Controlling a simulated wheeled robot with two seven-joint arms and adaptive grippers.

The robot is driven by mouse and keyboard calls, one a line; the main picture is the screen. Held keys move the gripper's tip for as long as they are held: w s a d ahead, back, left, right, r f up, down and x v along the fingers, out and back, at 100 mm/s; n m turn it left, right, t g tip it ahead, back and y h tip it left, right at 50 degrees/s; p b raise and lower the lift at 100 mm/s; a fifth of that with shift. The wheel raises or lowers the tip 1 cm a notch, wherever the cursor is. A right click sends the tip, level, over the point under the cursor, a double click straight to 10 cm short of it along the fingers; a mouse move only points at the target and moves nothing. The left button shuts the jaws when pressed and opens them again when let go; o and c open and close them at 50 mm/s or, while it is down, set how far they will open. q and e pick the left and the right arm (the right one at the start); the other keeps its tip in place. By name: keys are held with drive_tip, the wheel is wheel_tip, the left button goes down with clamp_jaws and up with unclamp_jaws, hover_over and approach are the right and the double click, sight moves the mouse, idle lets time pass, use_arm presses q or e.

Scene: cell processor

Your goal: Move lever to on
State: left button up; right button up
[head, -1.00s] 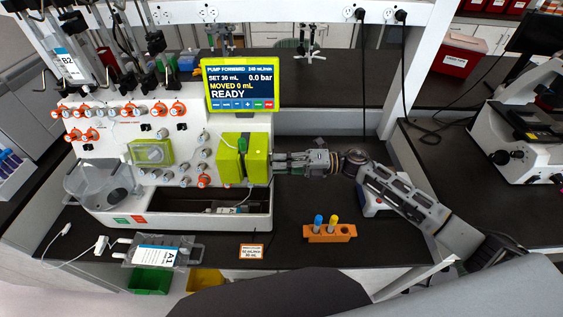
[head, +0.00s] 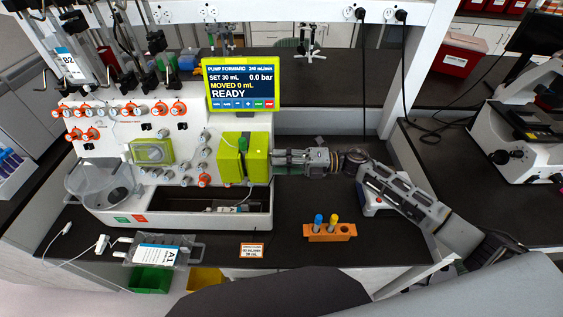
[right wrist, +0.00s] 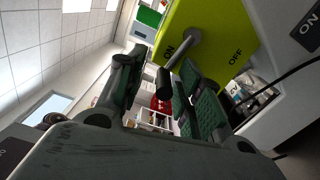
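The lime-green pump head (head: 259,158) is on the right end of the white processor's front. Its side face fills the top of the right wrist view (right wrist: 222,22), with ON and OFF marks. A lever (right wrist: 177,53) with a metal pivot and dark grip stands out from this face. The lever lies near the ON mark, partly covering it. My right gripper (head: 276,158) is at the pump head's right side. In the wrist view its fingers (right wrist: 158,92) are apart, with the grip's end between them; I cannot tell whether they touch it. My left gripper is not in view.
The yellow-framed screen (head: 240,84) above reads READY and MOVED 0 mL. An orange rack (head: 330,232) with blue- and yellow-capped tubes stands on the black bench below my right arm. A clear bag (head: 163,252) lies at the front left. A microscope (head: 520,135) stands far right.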

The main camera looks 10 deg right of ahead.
drive_tip(key=shift+s+d+f, duration=0.1)
drive_tip(key=shift+s+d, duration=0.05)
drive_tip(key=shift+d, duration=0.55)
drive_tip(key=s+d, duration=0.2)
drive_tip(key=d, duration=0.8)
drive_tip(key=shift+d, duration=0.2)
drive_tip(key=shift+s, duration=0.1)
